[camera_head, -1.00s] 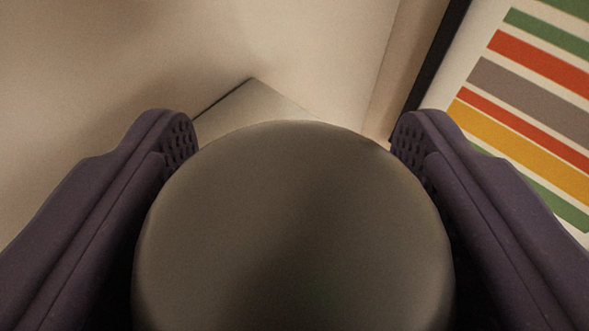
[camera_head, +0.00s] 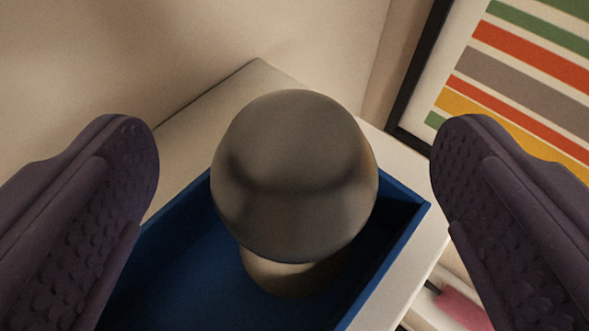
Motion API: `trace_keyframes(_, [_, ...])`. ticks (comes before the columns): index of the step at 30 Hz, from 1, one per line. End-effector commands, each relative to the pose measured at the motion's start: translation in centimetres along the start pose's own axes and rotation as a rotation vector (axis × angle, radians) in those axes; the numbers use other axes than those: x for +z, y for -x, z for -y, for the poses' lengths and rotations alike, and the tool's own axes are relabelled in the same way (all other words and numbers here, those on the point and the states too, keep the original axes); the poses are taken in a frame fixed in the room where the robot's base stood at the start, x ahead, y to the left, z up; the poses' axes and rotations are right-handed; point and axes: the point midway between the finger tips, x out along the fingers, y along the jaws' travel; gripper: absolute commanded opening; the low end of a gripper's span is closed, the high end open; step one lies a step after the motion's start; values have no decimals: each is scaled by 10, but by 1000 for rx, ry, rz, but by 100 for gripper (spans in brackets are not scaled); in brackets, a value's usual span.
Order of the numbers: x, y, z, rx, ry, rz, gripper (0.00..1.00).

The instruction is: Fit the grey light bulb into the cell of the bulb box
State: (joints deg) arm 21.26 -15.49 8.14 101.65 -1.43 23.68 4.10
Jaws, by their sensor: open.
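The grey light bulb (camera_head: 295,170) is a large round grey globe in the middle of the camera_head view. It appears in or over the far part of a blue box (camera_head: 180,262), which I take as the bulb box. A paler round part (camera_head: 295,277) shows below the globe, and I cannot tell if it is the bulb's lower part or something under it. My gripper (camera_head: 295,150) is open, with one dark purple finger on each side of the bulb and clear gaps to both. The globe hides part of the box, so the bulb's seating cannot be told.
The blue box stands on a pale surface (camera_head: 395,290) in a corner of beige walls (camera_head: 120,50). A dark-framed striped picture (camera_head: 520,70) is at the upper right. A pink thing (camera_head: 455,308) shows low at the right.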

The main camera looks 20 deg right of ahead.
Motion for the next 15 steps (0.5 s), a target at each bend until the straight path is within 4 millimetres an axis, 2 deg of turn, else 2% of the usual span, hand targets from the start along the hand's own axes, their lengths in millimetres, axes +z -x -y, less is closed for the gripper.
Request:
trace_keyframes(3, [1,20,0,-1,0,-1,94])
trace_keyframes(6, [1,30,0,0,0,-1,94])
trace_keyframes(15, [0,35,0,0,0,1,94])
